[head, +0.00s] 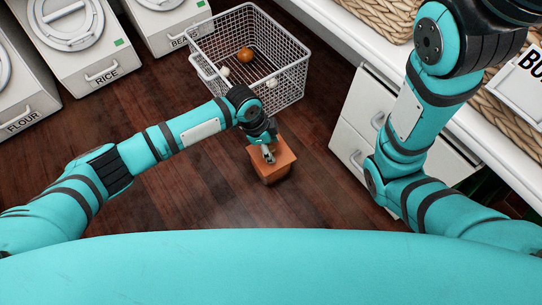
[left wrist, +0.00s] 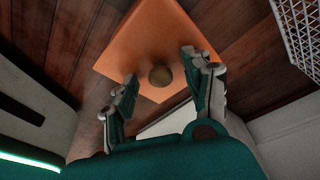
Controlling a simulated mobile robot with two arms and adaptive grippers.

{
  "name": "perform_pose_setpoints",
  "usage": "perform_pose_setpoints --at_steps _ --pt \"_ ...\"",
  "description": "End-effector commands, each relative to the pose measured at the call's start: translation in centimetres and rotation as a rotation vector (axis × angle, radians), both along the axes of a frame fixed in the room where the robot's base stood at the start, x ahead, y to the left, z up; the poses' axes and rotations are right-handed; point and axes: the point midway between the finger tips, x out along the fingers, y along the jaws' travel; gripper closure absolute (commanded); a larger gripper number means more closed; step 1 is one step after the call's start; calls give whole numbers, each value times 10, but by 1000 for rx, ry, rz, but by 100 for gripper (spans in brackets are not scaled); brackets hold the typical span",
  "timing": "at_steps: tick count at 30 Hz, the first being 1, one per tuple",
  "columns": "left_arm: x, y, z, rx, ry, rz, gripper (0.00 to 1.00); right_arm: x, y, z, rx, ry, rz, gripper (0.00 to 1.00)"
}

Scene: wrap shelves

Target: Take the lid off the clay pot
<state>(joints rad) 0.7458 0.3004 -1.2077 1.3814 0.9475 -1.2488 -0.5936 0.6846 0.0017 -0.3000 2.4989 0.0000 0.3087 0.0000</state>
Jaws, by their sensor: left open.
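The clay pot (head: 273,172) is a small orange-brown, square-cornered pot on the dark wood floor, just in front of the wire basket. Its flat orange lid (left wrist: 140,50) fills the upper middle of the left wrist view, with a round brassy knob (left wrist: 160,76) on it. My left gripper (head: 268,155) is over the lid in the head view. In the left wrist view my left gripper (left wrist: 163,88) is open, with one finger on each side of the knob. I cannot tell whether the fingers touch the lid. The right gripper is out of view.
A white wire basket (head: 297,90) with an orange-brown ball (head: 245,55) and several pale round items stands behind the pot. White bins marked FLOUR, RICE and BEA... line the left. A white drawer unit (head: 355,130) stands right. The floor left of the pot is clear.

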Motion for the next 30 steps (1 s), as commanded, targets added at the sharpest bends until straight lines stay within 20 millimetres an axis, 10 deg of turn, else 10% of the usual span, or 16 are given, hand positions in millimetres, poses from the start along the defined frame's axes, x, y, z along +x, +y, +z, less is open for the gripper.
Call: perform_pose_setpoints --at_steps 9,21,30 --pt "0 -1 -2 0 -1 0 50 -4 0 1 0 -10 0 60" --pt "0 0 -2 0 0 0 100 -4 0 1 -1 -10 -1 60" --pt "1 -1 -2 0 -1 0 100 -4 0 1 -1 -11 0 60"
